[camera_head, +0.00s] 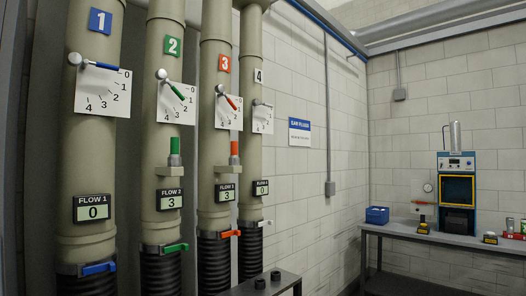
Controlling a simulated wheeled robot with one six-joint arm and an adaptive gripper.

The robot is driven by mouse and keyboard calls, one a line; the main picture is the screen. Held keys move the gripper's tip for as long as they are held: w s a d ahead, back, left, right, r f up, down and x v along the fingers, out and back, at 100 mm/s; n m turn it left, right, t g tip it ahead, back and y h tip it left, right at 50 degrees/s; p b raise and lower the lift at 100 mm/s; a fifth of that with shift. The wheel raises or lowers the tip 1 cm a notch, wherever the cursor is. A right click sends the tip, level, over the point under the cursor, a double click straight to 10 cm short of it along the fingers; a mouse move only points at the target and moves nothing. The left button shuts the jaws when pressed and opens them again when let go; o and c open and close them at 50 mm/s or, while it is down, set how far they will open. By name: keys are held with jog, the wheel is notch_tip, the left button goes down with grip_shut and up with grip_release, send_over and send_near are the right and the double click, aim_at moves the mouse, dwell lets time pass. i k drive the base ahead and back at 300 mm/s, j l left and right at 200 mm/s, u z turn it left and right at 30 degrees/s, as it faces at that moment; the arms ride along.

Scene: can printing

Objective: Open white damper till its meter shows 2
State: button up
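The white damper lever (263,103) is on the pipe numbered 4, the farthest of the pipes. It lies about level at the top of its dial plate (262,120), whose marks are too small to read well. The flow meter (261,188) below on the same pipe appears to read 0. A white-handled clamp (256,223) sits lower, above the black ribbed hose (250,250). My gripper is not in view.
Pipes 1 (93,150), 2 (169,140) and 3 (216,130) stand nearer, with blue, green and red levers; their meters read 0, 3 and 3. A low grey stand (287,281) is in front of pipe 4. A workbench (440,239) with equipment stands at right.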

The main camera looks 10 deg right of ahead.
aim_at(255, 102)
jog(key=i+l, duration=0.95)
jog(key=l, duration=0.15)
jog(key=u, duration=0.05)
